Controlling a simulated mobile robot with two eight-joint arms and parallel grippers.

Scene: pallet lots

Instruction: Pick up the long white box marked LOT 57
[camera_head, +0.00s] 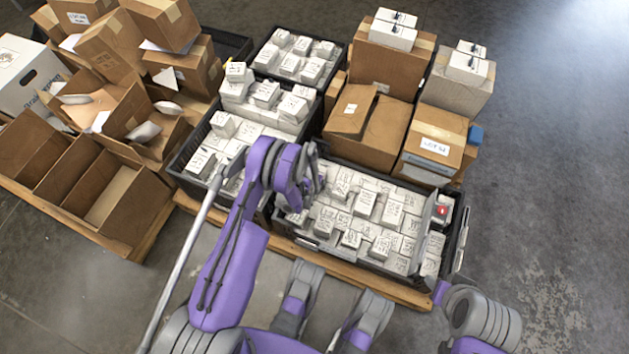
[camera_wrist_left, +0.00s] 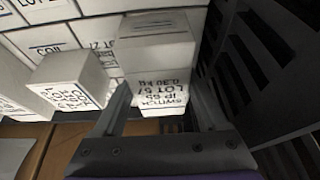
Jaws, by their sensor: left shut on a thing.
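The long white box marked LOT 57 (camera_wrist_left: 160,50) is in the middle of the left wrist view, its label reading SWITCH, IP 65, LOT 57, 0.30 kg. My left gripper (camera_wrist_left: 160,108) is shut on it, with a dark finger on each side. In the head view my left gripper (camera_head: 305,190) is at the left end of the front dark crate (camera_head: 325,247). My own wrist covers its fingertips and the held box there. I cannot tell whether the box still touches its neighbours. My right gripper does not show; a right arm joint is at lower right.
Several similar white boxes (camera_head: 365,205) fill the front crate, close beside the held box. A dark ribbed crate wall (camera_wrist_left: 265,85) stands right of the gripper. Another crate of white boxes (camera_head: 265,92) and brown cartons (camera_head: 390,68) stand behind. The floor at right is clear.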

